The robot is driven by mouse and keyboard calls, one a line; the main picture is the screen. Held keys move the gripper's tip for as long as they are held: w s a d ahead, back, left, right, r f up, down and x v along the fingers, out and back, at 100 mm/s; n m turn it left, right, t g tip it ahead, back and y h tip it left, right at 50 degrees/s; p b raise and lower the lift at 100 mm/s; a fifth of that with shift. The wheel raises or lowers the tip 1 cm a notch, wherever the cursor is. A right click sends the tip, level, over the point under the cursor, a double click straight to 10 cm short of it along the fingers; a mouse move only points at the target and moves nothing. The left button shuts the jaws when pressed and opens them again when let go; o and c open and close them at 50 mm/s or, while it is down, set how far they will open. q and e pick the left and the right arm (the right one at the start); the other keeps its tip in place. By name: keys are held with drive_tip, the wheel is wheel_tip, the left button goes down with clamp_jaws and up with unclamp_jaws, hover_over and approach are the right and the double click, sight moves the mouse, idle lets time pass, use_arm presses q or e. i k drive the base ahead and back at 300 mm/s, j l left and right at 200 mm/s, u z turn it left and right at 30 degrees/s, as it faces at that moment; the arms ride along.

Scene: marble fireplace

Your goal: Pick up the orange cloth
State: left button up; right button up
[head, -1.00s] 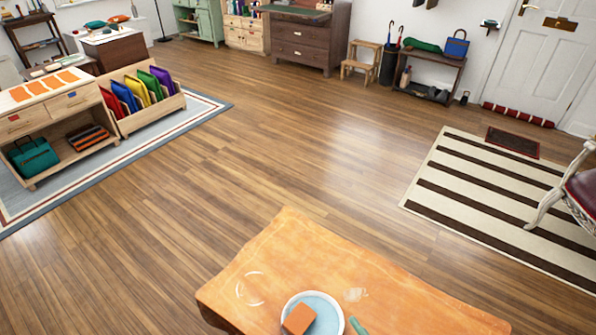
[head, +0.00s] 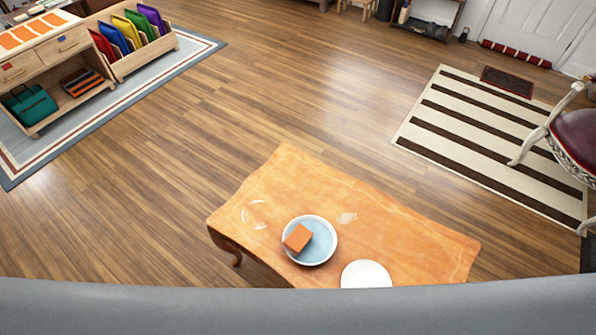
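A small orange block-like piece (head: 298,238), which may be the folded orange cloth, lies in a light blue dish with a pale rim (head: 322,252). The dish stands on a worn orange-brown wooden table (head: 400,228) at the lower middle of the head view. Several flat orange pieces (head: 36,30) also lie on a wooden cabinet at the upper left; I cannot tell whether they are cloth. Neither gripper is in view.
A white plate (head: 366,274) sits on the table's near side, partly cut off by a grey band across the bottom. A striped rug (head: 470,150) and a chair (head: 575,140) are at the right. Open wooden floor (head: 290,90) lies beyond the table.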

sight(298, 240)
drive_tip(key=k+j+z, duration=0.15)
drive_tip(key=k, duration=0.25)
drive_tip(key=i+j, duration=0.4)
drive_tip(key=j, duration=0.15)
drive_tip(key=i+j, duration=0.4)
drive_tip(key=j+z, duration=0.2)
drive_tip(key=z, duration=1.85)
drive_tip(key=i+j, duration=0.05)
